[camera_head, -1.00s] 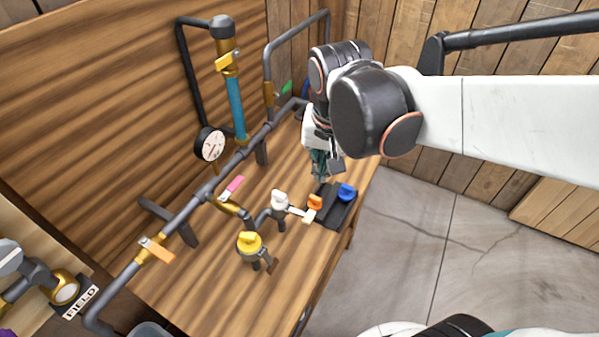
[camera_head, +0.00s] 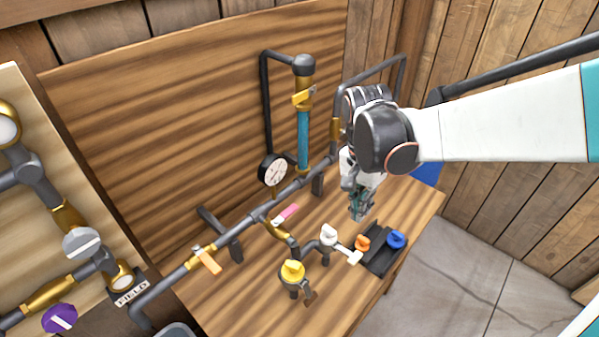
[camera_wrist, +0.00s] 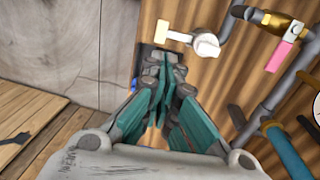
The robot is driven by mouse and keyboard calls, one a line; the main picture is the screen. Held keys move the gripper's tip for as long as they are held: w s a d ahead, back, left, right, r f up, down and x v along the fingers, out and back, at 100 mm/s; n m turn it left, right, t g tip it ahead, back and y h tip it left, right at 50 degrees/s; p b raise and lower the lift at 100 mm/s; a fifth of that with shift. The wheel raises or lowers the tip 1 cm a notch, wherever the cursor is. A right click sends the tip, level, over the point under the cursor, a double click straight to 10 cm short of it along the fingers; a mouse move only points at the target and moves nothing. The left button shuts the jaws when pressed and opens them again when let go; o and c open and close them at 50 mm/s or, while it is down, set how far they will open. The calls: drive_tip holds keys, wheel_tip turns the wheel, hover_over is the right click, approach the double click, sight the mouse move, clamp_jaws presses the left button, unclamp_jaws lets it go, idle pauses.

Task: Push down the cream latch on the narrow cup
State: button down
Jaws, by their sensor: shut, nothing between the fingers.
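The cream latch (camera_head: 355,257) is a pale tab on a short arm reaching right from a small white-topped cup (camera_head: 328,235) on the bench, which I take as the narrow cup. In the wrist view the cream latch (camera_wrist: 162,32) shows as a T-shaped piece beyond the fingertips, with the white top (camera_wrist: 207,45) to its right. My gripper (camera_head: 357,214) points down, apart from and above the latch and slightly behind it. Its teal fingers are shut and empty, as the wrist view (camera_wrist: 162,65) shows.
A dark rack (camera_head: 384,263) with an orange-topped piece (camera_head: 362,243) and a blue-topped piece (camera_head: 396,239) stands right beside the latch. A yellow-topped cup (camera_head: 292,271) is at front left. A pipe with a gauge (camera_head: 272,169) and a pink lever (camera_head: 287,213) runs behind.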

sight(358, 253)
drive_tip(key=f+b, duration=0.1)
drive_tip(key=f, duration=0.3)
drive_tip(key=f+b, duration=0.2)
drive_tip(key=f, duration=0.3)
drive_tip(key=s+d+f+b, duration=0.1)
drive_tip(key=f, duration=0.4)
drive_tip(key=shift+s+d, duration=0.1)
